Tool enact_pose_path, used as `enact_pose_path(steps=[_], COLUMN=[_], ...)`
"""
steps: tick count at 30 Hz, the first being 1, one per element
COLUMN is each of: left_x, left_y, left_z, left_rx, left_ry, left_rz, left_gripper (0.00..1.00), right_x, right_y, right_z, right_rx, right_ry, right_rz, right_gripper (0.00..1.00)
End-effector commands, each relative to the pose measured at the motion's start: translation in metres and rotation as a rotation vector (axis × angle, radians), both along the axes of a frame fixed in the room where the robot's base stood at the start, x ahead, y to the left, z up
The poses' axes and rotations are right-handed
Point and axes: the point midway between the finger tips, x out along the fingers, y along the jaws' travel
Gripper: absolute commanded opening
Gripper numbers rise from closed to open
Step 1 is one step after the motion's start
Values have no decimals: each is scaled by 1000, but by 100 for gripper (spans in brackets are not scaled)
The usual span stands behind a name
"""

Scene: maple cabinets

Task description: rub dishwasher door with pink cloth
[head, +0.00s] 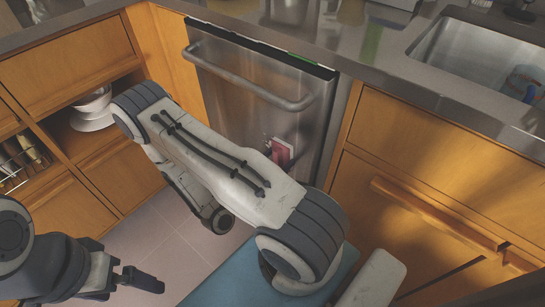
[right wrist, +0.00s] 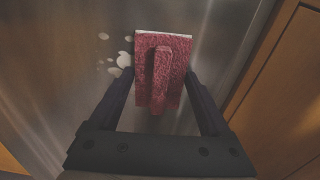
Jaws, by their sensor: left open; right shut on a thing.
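The steel dishwasher door (head: 240,80) is closed, with a bar handle (head: 250,85) across its top. It fills much of the right wrist view (right wrist: 60,75), where pale spots (right wrist: 123,60) show left of the cloth. The pink cloth (right wrist: 145,60) is a block-like pad with a raised ridge and a white top edge. My right gripper (right wrist: 160,78) is shut on it, a finger at each side. The pad is at the door face; contact is unclear. In the head view the cloth (head: 281,152) shows past my right arm, which hides most of that gripper. My left gripper (head: 132,275) is open and empty, low at left.
A counter with a sink (head: 475,55) runs above the dishwasher. Wooden cabinets stand on both sides; the right one has a bar handle (head: 430,215). Open shelves at left hold a white bowl-like item (head: 93,108) and a wire rack (head: 22,165). Some tiled floor (head: 150,240) is clear.

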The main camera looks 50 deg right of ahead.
Motion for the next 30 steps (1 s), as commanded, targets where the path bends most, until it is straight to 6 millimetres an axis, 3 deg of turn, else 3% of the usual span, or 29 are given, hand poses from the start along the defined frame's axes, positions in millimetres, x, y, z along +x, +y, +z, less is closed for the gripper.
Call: enact_pose_path(steps=[5, 30], left_x=[0, 0], left_y=[0, 0], left_z=[4, 9], left_rx=[0, 0], left_ry=[0, 0], left_rz=[0, 0], left_gripper=[100, 100], right_x=[3, 64], right_y=[1, 4], right_z=[0, 0], right_rx=[0, 0], right_ry=[-1, -6], right_rz=[-1, 3], right_gripper=[37, 37])
